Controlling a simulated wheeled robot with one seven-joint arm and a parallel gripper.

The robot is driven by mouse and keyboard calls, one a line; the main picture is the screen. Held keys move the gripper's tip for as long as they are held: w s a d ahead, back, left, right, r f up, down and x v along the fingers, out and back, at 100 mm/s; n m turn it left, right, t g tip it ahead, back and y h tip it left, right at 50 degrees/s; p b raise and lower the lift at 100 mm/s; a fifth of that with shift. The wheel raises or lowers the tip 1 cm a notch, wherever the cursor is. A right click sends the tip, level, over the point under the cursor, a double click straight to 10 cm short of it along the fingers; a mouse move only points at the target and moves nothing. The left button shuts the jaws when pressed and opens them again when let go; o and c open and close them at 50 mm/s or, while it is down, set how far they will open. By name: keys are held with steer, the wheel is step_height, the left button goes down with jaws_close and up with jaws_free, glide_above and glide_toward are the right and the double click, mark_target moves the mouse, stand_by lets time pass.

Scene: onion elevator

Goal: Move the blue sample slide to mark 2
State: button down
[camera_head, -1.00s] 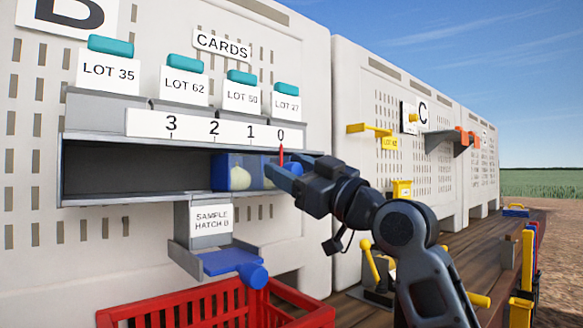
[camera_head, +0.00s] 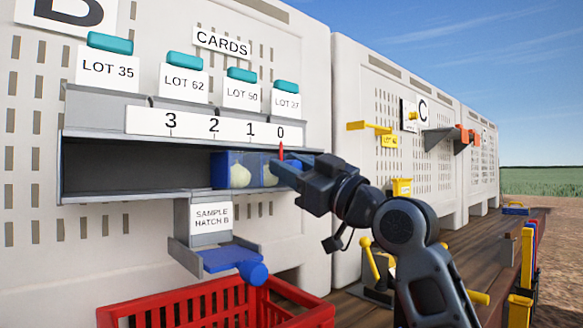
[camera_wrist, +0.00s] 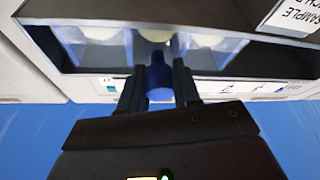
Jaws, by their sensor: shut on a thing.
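The blue sample slide (camera_head: 226,170) sits in the right part of a long grey slot under a white scale (camera_head: 190,126) marked 3, 2, 1, 0 from left to right. A pale onion (camera_head: 240,176) shows inside it. A red pointer (camera_head: 281,150) stands just below the 0. My gripper (camera_head: 287,174) is at the slide's right part and hides some of it. In the wrist view my gripper (camera_wrist: 158,88) has its two fingers on either side of the slide's blue knob (camera_wrist: 158,76), shut on it. The slide's clear windows (camera_wrist: 212,52) show behind.
The slot's left part (camera_head: 130,168) is empty. Lot cards (camera_head: 186,82) stand above the scale.

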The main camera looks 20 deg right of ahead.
steer(key=a, duration=0.2)
steer(key=s+a, duration=0.1)
steer(key=a, duration=0.1)
steer(key=s+a, duration=0.1)
steer(key=a, duration=0.1)
steer(key=shift+r+p, duration=0.1)
steer(key=shift+p, duration=0.25)
steer(key=c, duration=0.8)
jaws_free()
steer(key=b, duration=0.2)
glide_toward(245, 158)
steer(key=shift+v, duration=0.9)
